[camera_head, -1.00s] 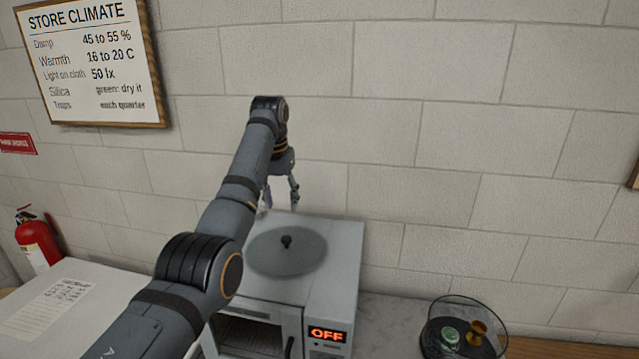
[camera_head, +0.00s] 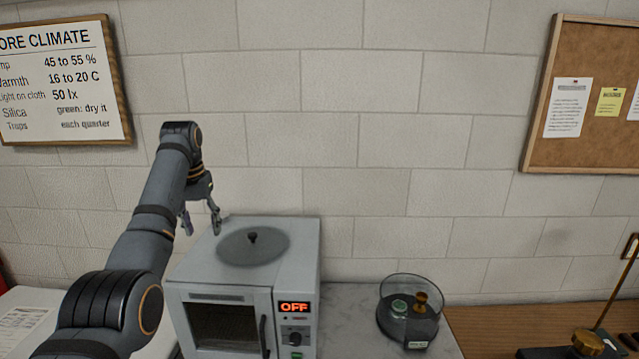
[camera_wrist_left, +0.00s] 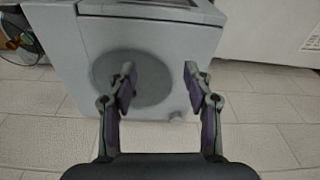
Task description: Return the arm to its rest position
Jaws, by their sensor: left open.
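My left arm comes in from the left in the head view, bent high with its gripper (camera_head: 201,223) hanging fingers down above the left part of the oven's top. The fingers are spread apart with nothing between them. In the left wrist view the open gripper (camera_wrist_left: 160,80) also shows empty, with the grey oven (camera_wrist_left: 65,45) beyond the fingertips. The white-grey oven (camera_head: 307,255) stands on the counter with its door shut and its display reading OFF. A round grey lid with a dark knob (camera_head: 262,250) lies on its top. My right gripper is not in view.
A glass dish (camera_head: 411,325) holding a green item and a brass piece stands right of the oven. A brass-and-black lamp-like stand (camera_head: 588,342) is at the far right. A paper (camera_head: 20,328) lies at the left. The wall behind carries a climate sign (camera_head: 60,85) and a corkboard (camera_head: 590,140).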

